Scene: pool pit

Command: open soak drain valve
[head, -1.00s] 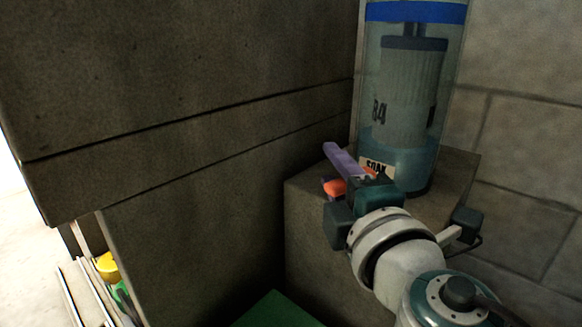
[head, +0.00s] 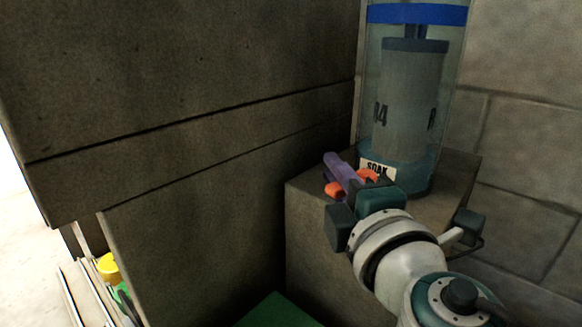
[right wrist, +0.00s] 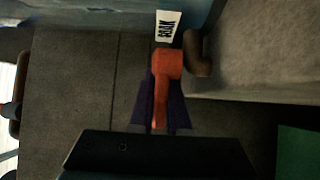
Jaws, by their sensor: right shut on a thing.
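The soak tank (head: 402,160) is a clear upright cylinder with a blue band and a grey cartridge inside. A white SOAK label (head: 377,167) is at its base and also shows in the right wrist view (right wrist: 168,26). The orange-red valve handle (right wrist: 167,64) lies just below the label in the right wrist view. My right gripper (head: 348,176), with purple fingers, is shut on this handle; the fingers show on either side of it in the right wrist view (right wrist: 161,105). In the head view the gripper hides much of the handle (head: 369,175). My left gripper is not in view.
The tank stands on a stone ledge (head: 310,225). A dark stone wall (head: 180,120) fills the left, close to the gripper. A short brown pipe (right wrist: 201,54) is right beside the handle. A green surface (head: 278,312) and a yellow object (head: 108,267) are lower down.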

